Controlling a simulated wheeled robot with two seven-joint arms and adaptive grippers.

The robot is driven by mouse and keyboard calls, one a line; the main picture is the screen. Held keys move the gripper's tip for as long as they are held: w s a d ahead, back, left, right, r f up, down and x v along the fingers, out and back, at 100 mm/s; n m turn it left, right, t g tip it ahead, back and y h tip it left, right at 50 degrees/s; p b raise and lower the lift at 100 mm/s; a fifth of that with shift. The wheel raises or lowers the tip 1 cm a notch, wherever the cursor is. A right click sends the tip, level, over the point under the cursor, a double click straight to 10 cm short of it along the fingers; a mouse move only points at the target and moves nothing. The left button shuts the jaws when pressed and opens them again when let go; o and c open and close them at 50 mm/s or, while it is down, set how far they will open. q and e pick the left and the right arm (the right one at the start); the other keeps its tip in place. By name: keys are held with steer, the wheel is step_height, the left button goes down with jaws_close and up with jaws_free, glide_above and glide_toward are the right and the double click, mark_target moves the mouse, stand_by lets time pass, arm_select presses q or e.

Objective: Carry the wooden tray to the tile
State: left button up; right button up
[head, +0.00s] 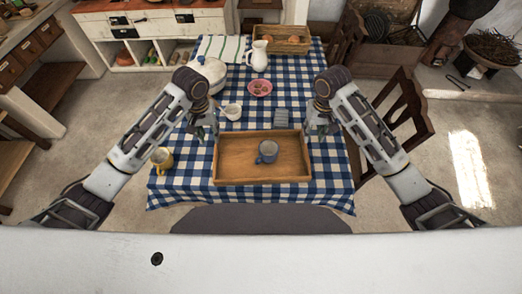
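The wooden tray (231,180) lies on the checked tablecloth near the table's front edge. A blue-grey mug (267,152) stands in it, right of its middle. A small grey square (281,117), which looks like the tile, lies just behind the tray. My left gripper (206,134) is above the tray's back left corner, its fingers pointing down and apart. My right gripper (321,131) is beside the tray's back right corner, its fingers also apart. Neither gripper visibly holds the tray.
A yellow mug (162,160) stands left of the tray. A white cup (233,112), pink bowl (259,88), white pitcher (258,56), and white lidded pot (210,72) stand further back. A wicker basket (283,40) is at the far end. A wooden chair (408,108) is at the right.

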mark_target(215, 151)
arm_select(q)
steer(key=shift+w+a+r, duration=0.1)
steer(key=shift+w+a, duration=0.05)
steer(key=shift+w, duration=0.25)
arm_select(e)
steer(key=shift+w+d+r, duration=0.1)
steer(key=shift+w+r, duration=0.05)
steer(key=shift+w, duration=0.25)
arm_select(q)
steer(key=shift+s, duration=0.15)
arm_select(e)
steer(key=shift+s, duration=0.15)
